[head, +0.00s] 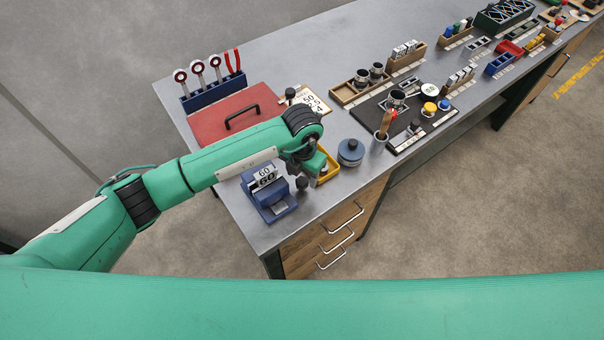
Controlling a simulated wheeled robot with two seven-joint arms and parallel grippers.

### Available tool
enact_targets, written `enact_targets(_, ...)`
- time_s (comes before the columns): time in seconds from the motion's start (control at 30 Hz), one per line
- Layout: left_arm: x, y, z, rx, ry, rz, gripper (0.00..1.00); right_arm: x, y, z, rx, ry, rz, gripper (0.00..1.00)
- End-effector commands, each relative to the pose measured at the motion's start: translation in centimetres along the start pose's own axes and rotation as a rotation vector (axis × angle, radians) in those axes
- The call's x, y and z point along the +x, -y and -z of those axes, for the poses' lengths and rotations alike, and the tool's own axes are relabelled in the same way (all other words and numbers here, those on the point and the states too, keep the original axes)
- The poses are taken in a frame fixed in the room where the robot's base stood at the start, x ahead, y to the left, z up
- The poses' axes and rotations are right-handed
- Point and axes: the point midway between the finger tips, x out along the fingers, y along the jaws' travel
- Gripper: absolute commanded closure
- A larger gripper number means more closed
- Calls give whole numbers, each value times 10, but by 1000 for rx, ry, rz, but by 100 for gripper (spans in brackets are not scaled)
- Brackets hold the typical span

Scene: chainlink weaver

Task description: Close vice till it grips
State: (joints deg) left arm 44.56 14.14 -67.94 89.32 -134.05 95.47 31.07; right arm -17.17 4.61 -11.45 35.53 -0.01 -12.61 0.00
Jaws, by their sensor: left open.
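The blue vice (277,209) stands near the front left corner of the workbench. A white piece marked 60 (265,178) sits at its jaws, and whether they touch it is too small to tell. A dark round knob (302,183) shows at the vice's right side. My left arm reaches in from the left over the bench, and my left gripper (301,174) points down at the vice's right side, close to the knob. It is open. Its fingertips are small and partly hidden, so contact with the knob cannot be told. My right gripper is out of view.
A yellow tray (328,169) and a round blue-grey pot (351,150) stand right of the vice. A red case (215,118) with a black handle and a blue tool rack (213,92) lie behind my arm. Several trays line the bench (310,203) further right.

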Motion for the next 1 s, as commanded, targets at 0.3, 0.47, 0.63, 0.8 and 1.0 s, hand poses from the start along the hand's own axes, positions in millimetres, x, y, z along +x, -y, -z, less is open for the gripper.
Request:
enact_targets(0.3,26,0,0,0,1,1,46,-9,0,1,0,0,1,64)
enact_targets(0.47,27,0,0,0,2,1,46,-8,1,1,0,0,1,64)
enact_targets(0.63,27,0,0,0,1,1,62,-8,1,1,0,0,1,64)
enact_targets(0.8,27,0,0,0,1,1,91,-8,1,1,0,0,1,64)
enact_targets(1.0,28,0,0,12,1,1,91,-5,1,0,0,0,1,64)
